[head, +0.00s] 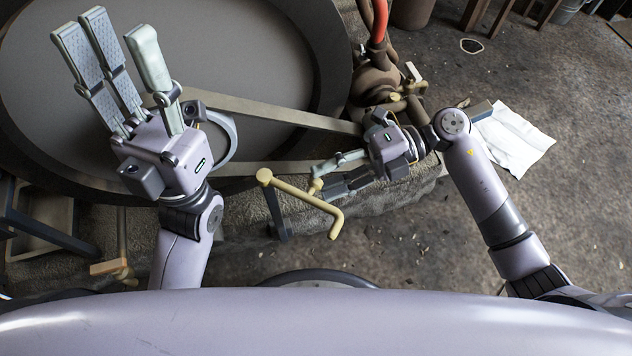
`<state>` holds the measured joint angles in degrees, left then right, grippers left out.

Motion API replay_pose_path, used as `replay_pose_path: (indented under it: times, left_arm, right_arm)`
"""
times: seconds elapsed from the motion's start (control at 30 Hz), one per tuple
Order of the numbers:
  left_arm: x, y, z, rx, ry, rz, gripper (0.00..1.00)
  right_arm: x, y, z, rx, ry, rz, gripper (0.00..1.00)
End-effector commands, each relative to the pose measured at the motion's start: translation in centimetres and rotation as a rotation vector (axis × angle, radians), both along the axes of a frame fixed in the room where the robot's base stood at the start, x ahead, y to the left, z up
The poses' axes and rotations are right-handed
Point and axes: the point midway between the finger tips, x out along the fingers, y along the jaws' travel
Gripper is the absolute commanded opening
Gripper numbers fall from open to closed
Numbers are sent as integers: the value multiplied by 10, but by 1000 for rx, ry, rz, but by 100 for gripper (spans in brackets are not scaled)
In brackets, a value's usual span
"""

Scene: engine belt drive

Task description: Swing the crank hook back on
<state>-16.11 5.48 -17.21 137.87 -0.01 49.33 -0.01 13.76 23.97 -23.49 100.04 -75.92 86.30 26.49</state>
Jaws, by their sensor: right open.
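A tan crank hook (302,197) shows in the middle of the head view. It has a round knob at its upper left and a bent end at its lower right. A dark lever (276,213) hangs beside its knob end. My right gripper (318,179) is open just above the rod, its fingers pointing left. A small tan piece shows at its fingertips; I cannot tell whether they touch it. My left gripper (113,45) is open and empty over the large dark wheel, fingers pointing up the picture, well away from the hook.
A flat belt (270,111) runs from the large round wheel (250,40) towards the rusty engine part (375,82) with a red pipe. A stone ledge (385,197) lies below. A white sheet (515,140) lies on the floor at right. Floor at lower right is mostly clear.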

Motion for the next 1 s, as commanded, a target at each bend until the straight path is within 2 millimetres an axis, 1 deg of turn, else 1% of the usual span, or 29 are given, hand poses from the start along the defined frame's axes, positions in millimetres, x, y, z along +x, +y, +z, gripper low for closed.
replay_pose_path:
  times: [0.03,0.1,0.2,0.33,0.57,1.0]
  left_arm:
    - [0,0,-1,1,-7,-1,37]
    - [2,-1,0,4,-11,0,37]
    - [2,-1,3,5,-21,0,37]
    - [1,-1,6,1,-34,1,37]
    - [1,0,7,-7,-33,3,37]
    - [2,0,6,-4,-28,3,37]
  right_arm:
    - [-3,8,-3,3,0,1,41]
    - [-6,16,-5,2,1,1,41]
    - [-8,23,-6,1,0,2,41]
    - [-10,27,-6,0,0,1,41]
    - [-10,27,-6,0,0,0,41]
    - [-9,27,-6,0,0,0,11]
